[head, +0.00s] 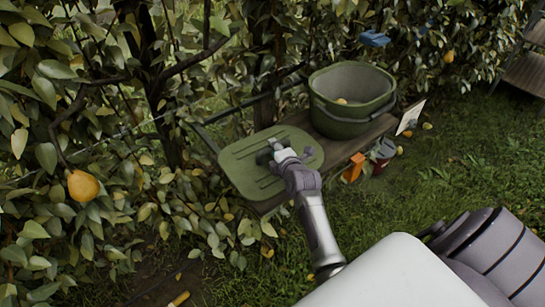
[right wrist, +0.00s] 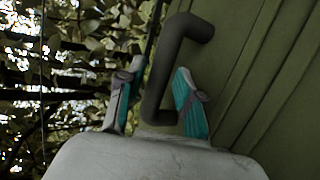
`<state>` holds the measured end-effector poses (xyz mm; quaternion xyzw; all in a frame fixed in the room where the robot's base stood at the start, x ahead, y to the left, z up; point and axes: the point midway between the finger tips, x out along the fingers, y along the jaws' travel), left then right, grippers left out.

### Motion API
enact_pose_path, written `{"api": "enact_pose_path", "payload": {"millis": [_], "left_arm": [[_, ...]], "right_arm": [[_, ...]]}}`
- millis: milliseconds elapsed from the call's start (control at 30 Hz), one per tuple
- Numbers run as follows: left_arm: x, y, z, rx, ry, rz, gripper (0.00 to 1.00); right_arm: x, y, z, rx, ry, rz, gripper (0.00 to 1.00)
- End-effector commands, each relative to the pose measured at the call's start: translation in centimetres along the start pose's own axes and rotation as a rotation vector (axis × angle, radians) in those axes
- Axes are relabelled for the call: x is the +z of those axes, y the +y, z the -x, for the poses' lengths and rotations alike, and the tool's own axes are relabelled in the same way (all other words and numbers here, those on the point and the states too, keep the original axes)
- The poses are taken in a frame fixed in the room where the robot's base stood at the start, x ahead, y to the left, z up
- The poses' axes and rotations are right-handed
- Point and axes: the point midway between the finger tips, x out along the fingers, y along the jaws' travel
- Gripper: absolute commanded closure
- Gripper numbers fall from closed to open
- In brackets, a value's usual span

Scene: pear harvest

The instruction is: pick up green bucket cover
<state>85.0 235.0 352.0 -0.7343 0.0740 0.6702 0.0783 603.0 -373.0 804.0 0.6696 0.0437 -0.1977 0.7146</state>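The green bucket cover (head: 250,177) lies flat on the wooden bench, left of the green bucket (head: 338,124), in the head view. Its ribbed green surface (right wrist: 270,70) fills the right side of the right wrist view. My right gripper (head: 274,153) is over the cover at its handle. In the right wrist view the dark bar handle (right wrist: 160,75) stands between the two teal-padded fingers of my right gripper (right wrist: 157,100). The fingers are apart, with visible gaps to the handle on both sides. My left gripper is not in view.
The bucket holds a yellow fruit (head: 341,101). An orange object (head: 353,167) and a dark red-based container (head: 382,153) are by the front of the bench (head: 340,150). Leafy branches with a pear (head: 83,186) crowd the left. Grass is open at right.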

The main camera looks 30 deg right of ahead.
Motion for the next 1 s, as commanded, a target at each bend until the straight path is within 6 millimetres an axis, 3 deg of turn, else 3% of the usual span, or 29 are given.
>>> {"api": "enact_pose_path", "payload": {"millis": [133,367,600,1000], "left_arm": [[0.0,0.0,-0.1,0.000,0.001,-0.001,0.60],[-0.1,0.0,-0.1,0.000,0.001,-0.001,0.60],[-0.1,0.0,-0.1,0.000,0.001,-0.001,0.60],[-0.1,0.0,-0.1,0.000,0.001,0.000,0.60]], "right_arm": [[0.0,-0.1,-1.6,-0.001,0.001,0.000,0.65],[0.0,-0.1,-1.7,0.000,0.001,0.001,0.65],[0.0,-0.1,-1.7,-0.001,0.001,0.002,1.00],[0.1,0.3,-1.6,0.002,0.000,0.004,1.00]]}}
